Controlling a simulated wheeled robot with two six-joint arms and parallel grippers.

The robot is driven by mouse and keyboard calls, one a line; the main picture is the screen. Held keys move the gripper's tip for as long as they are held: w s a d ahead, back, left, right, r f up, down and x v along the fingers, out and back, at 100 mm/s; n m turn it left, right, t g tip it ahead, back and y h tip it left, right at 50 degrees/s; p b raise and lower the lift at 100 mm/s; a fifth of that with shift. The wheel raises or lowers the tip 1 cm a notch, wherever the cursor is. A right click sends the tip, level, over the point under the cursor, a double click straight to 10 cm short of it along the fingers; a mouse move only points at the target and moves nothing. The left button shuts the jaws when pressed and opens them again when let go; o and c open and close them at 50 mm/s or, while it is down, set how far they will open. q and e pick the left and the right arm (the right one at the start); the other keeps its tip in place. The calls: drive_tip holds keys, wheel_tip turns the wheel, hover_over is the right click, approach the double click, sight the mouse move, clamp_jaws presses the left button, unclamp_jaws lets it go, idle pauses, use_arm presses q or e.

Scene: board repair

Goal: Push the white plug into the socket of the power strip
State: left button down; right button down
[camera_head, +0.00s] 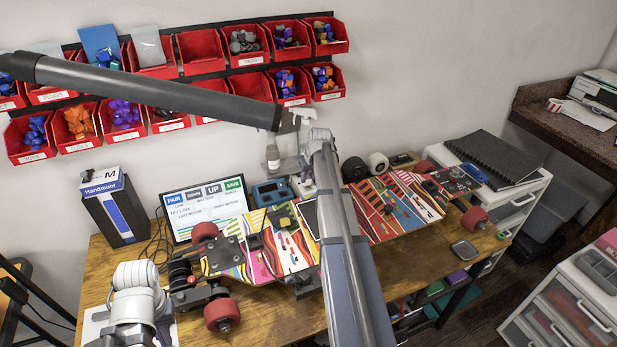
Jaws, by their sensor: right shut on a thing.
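My right arm rises through the middle of the camera_head view, and its gripper (302,182) is at the back of the table, just right of a blue device. It is shut, small and partly covered by my arm. The white plug is too small or hidden to make out separately in its jaws. I cannot make out the power strip or its socket, so I cannot tell whether the plug touches it. White wrist parts of my left arm show at the lower left above the table's front. The left gripper's (130,338) fingers are not clear.
A colourful skateboard deck (392,208) with red wheels lies across the wooden table (268,312). A screen (207,208), a blue meter (271,192) and a dark box (117,212) stand behind it. Red bins (204,50) hang on the wall. A black notebook (494,157) lies right.

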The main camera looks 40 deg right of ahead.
drive_tip(key=shift+f+b, duration=1.05)
idle(1.5)
drive_tip(key=shift+c, duration=1.5)
unclamp_jaws()
drive_tip(key=shift+r+p, duration=0.35)
drive_tip(key=shift+p, duration=0.05)
drive_tip(key=shift+r+p, duration=1.05)
drive_tip(key=shift+r, duration=0.05)
drive_tip(key=shift+r, duration=0.25)
wheel_tip(320, 180, up, 6)
drive_tip(key=p, duration=0.6)
drive_tip(key=shift+f, duration=0.1)
